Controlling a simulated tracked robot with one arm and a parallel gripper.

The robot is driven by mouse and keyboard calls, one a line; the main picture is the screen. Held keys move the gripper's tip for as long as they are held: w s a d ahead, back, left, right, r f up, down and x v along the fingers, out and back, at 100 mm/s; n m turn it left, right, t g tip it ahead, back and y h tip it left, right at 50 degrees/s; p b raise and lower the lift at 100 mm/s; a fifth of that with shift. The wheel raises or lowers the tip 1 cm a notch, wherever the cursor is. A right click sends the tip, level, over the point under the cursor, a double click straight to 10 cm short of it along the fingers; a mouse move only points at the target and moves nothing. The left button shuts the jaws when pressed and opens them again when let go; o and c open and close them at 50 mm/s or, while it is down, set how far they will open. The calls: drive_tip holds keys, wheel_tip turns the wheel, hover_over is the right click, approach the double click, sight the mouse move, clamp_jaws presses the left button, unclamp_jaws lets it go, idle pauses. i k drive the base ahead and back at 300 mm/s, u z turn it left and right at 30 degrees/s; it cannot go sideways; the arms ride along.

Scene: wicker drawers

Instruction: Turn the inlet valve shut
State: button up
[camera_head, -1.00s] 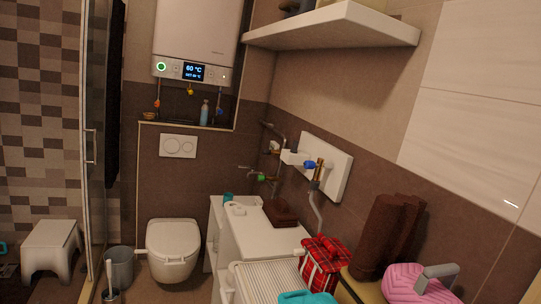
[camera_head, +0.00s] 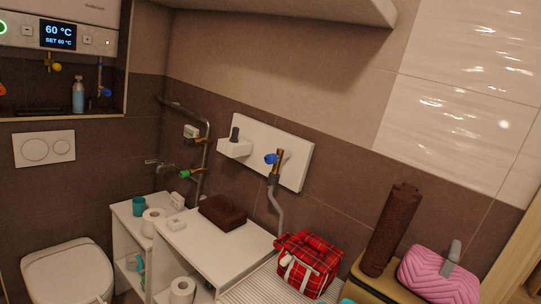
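Several small valves are in view, and I cannot tell which one is the inlet valve. A blue-handled valve (camera_head: 271,158) sits on a brass fitting in front of a white wall panel (camera_head: 296,160), above a grey hose (camera_head: 273,200). A green-handled valve (camera_head: 186,174) is on the wall pipes to its left. Under the boiler (camera_head: 78,12) hang a yellow-handled valve (camera_head: 55,67) and a small blue-handled valve (camera_head: 104,91). An orange handle (camera_head: 2,90) shows at the left edge. The handles are too small to tell open from shut. My gripper is not in view.
Below the wall valves stand a white cabinet (camera_head: 200,250) with a brown box (camera_head: 222,212), a red plaid bag (camera_head: 307,262), a brown roll (camera_head: 388,230) and a pink bag (camera_head: 438,275). A toilet (camera_head: 68,272) is at lower left. A shelf (camera_head: 300,8) juts out above.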

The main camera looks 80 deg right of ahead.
sight(272, 158)
drive_tip(key=z, duration=0.55)
drive_tip(key=i, duration=1.3)
drive_tip(key=z, duration=0.65)
drive_tip(key=k, duration=0.75)
drive_tip(key=z, duration=0.15)
drive_tip(key=i, duration=0.85)
drive_tip(key=u, duration=0.05)
